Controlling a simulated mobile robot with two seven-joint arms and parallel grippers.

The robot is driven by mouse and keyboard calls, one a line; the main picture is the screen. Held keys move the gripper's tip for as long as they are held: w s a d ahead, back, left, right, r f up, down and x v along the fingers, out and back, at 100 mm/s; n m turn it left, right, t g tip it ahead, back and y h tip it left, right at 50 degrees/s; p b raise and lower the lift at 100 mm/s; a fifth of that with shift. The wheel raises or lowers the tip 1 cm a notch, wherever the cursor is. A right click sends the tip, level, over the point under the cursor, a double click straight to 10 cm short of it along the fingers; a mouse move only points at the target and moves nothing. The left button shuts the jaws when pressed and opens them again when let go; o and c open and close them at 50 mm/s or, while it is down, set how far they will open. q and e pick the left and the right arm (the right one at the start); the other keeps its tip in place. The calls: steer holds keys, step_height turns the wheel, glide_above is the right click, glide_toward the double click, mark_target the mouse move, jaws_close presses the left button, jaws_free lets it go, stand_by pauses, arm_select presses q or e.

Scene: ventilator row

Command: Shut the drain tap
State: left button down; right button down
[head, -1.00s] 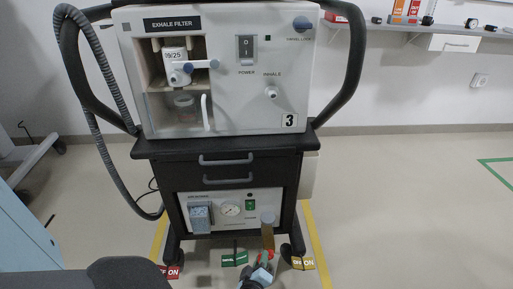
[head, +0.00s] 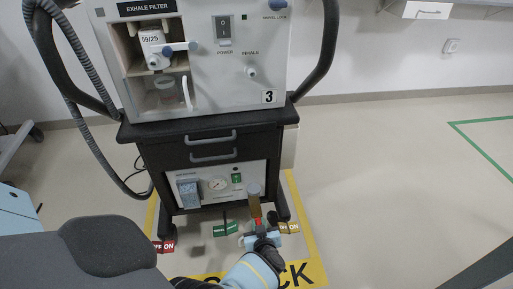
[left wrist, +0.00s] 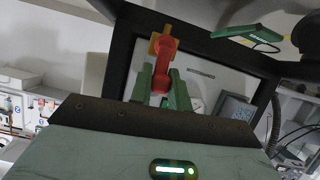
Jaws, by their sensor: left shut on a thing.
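My left gripper (head: 260,236) reaches up from below and is at the tap in the head view. In the left wrist view the red tap (left wrist: 161,72) stands between the two green fingers (left wrist: 160,92), which are shut on it. A yellow-brown piece shows just above the tap there. The fingers hide part of the tap, and I cannot tell its exact angle. My right gripper is not in view.
The ventilator (head: 205,65), marked 3, stands on the dark cart (head: 212,122). A grey hose (head: 82,85) hangs at its left. Green, red and yellow tags (head: 226,229) hang near the cart's base. Yellow floor lines surround the cart. The floor at the right is clear.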

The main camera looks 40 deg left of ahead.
arm_select(q)
steer(key=shift+w+d+m, duration=0.1)
steer(key=shift+w+m, duration=0.1)
steer(key=shift+m, duration=0.1)
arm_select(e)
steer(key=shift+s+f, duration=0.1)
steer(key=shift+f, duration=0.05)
arm_select(q)
steer(key=shift+r, duration=0.1)
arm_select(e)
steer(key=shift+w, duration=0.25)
arm_select(q)
steer(key=c, duration=1.3)
jaws_free()
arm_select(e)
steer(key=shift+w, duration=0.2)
arm_select(q)
steer(key=p+v, duration=0.3)
steer(key=v, duration=0.4)
steer(key=shift+s+d+r, duration=0.15)
steer(key=shift+d, duration=0.2)
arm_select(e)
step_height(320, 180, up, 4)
